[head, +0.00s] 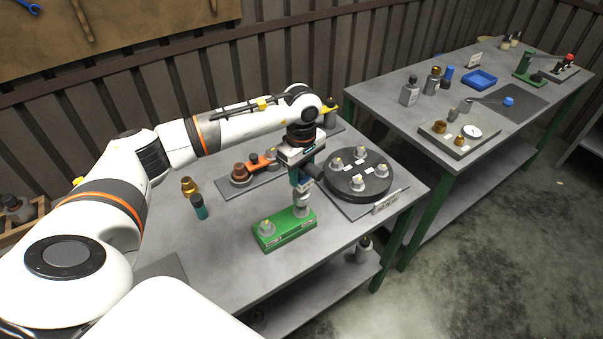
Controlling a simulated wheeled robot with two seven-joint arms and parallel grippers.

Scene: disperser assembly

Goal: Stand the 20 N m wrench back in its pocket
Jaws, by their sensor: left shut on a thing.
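My left gripper (303,184) points down over the right part of a green block (286,231) on the near table. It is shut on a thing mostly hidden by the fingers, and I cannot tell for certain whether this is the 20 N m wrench. A grey cylindrical part (303,210) shows directly below the fingers, at the block's right end. I cannot tell whether it belongs to the held thing. A pale fitting (267,229) stands at the block's left end. No label reading 20 N m is legible. My right gripper is out of view.
A round black plate (357,184) with several fittings stands close right of the gripper. An orange-handled tool (262,162) lies behind left. A brass part (189,186) and a teal bottle (199,207) stand left. The table's front left is mostly clear. A second table (400,118) stands at right.

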